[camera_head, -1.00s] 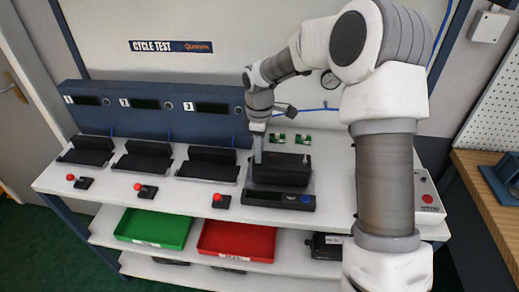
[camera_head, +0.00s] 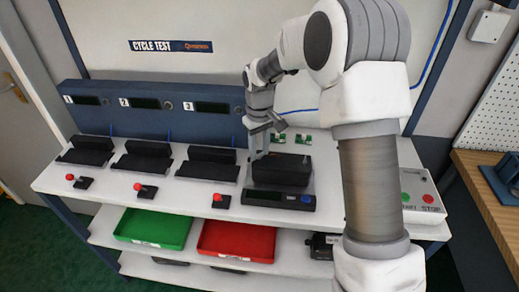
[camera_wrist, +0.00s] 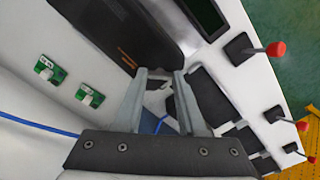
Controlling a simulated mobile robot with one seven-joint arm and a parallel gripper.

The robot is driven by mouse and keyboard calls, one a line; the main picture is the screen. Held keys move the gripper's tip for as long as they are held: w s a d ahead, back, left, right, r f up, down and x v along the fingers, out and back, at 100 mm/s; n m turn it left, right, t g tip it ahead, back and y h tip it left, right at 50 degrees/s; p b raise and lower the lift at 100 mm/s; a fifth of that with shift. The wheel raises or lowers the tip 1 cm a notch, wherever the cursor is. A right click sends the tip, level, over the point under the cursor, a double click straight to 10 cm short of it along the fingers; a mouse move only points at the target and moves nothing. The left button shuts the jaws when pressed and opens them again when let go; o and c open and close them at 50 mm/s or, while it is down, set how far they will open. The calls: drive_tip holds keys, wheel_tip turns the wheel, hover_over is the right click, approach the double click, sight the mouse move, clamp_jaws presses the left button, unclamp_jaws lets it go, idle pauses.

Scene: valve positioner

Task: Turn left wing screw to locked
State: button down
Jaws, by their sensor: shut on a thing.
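The black valve positioner (camera_head: 283,170) sits on a base with a small display at the right of the bench. In the wrist view its dark body (camera_wrist: 115,30) fills the top. My gripper (camera_head: 259,157) points down at the left end of the box. In the wrist view its two grey fingers (camera_wrist: 161,74) reach to the box's end and stand a little apart, shut on the left wing screw. The screw is mostly hidden between the fingertips, so I cannot read its angle. A small light part, perhaps the right wing screw (camera_head: 305,159), shows at the box's right end.
Several black test stands (camera_head: 207,163) stand to the left, with red-knobbed levers (camera_head: 221,201) in front. Small green boards (camera_head: 303,139) lie behind the box. A start/stop panel (camera_head: 421,197) is at the right. Green (camera_head: 153,228) and red (camera_head: 236,241) trays are below.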

sight(260, 154)
drive_tip(key=m, duration=0.4)
drive_tip(key=shift+m, duration=2.2)
drive_tip(key=shift+c, duration=2.4)
unclamp_jaws()
wheel_tip(260, 154, up, 18)
drive_tip(key=p, duration=0.1)
drive_tip(key=shift+f+p, duration=0.25)
drive_tip(key=shift+p, duration=0.1)
